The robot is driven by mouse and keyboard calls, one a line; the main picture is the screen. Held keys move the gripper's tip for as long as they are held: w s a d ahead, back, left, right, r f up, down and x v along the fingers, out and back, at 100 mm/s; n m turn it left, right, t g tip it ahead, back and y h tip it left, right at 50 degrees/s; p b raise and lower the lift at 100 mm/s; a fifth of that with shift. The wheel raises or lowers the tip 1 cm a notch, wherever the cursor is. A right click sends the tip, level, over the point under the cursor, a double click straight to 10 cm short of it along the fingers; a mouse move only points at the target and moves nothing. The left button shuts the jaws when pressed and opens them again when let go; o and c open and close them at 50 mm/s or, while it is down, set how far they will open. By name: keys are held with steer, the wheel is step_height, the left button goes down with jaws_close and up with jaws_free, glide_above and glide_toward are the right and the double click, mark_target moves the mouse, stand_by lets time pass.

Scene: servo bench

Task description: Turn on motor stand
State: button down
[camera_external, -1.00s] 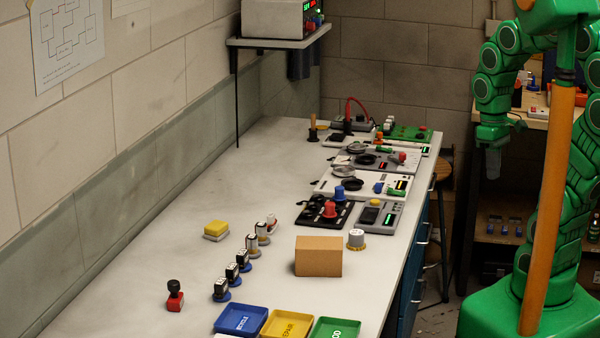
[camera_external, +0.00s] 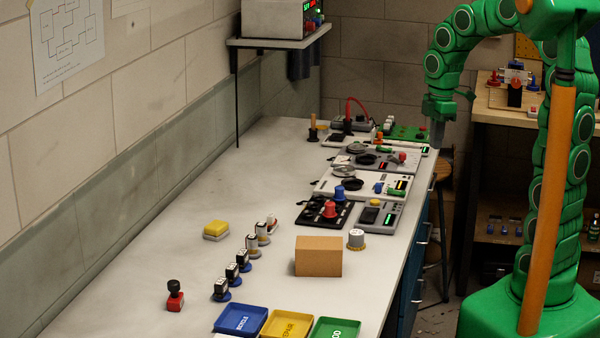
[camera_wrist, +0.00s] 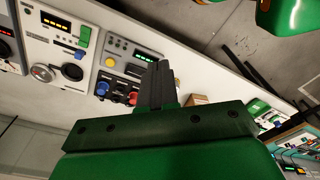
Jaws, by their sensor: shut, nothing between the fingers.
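Several device panels lie on the bench; no readable label tells which is the motor stand. A white panel (camera_external: 330,187) carries a round gauge, a black dial (camera_external: 352,184), a blue switch (camera_external: 379,187) and a lit display. A grey panel (camera_external: 372,160) with a dial and a red knob (camera_external: 402,157) lies behind it. In the wrist view the white panel (camera_wrist: 30,47) is at upper left, with its blue switch (camera_wrist: 84,36). My gripper (camera_external: 437,142) hangs at the bench's far right edge, beside the panels and touching none visibly. Its fingers (camera_wrist: 158,82) are together and empty.
A black plate with red and blue knobs (camera_external: 330,209) and a grey panel with a yellow button (camera_external: 375,203) lie nearer. A cardboard block (camera_external: 318,257) stands in front.

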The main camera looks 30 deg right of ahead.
mark_target(391, 189)
steer(key=w+d+f+n, duration=0.1)
steer(key=w+f+n, duration=0.1)
steer(key=w+n, duration=0.3)
steer(key=w+d+f+n+t, duration=0.1)
steer(key=w+f+n, duration=0.2)
steer(key=w, duration=1)
steer(key=shift+w+d+n, duration=0.15)
steer(key=shift+w+n, duration=0.05)
steer(key=shift+n, duration=1)
steer(key=f, duration=0.4)
steer(key=w+a+f, duration=0.1)
steer(key=f, duration=0.8)
steer(key=shift+w+a+f, duration=0.15)
steer(key=shift+w+f, duration=0.05)
steer(key=shift+f, duration=0.2)
steer(key=shift+f, duration=0.15)
steer(key=shift+w+a+f, duration=0.1)
steer(key=shift+a+f, duration=0.05)
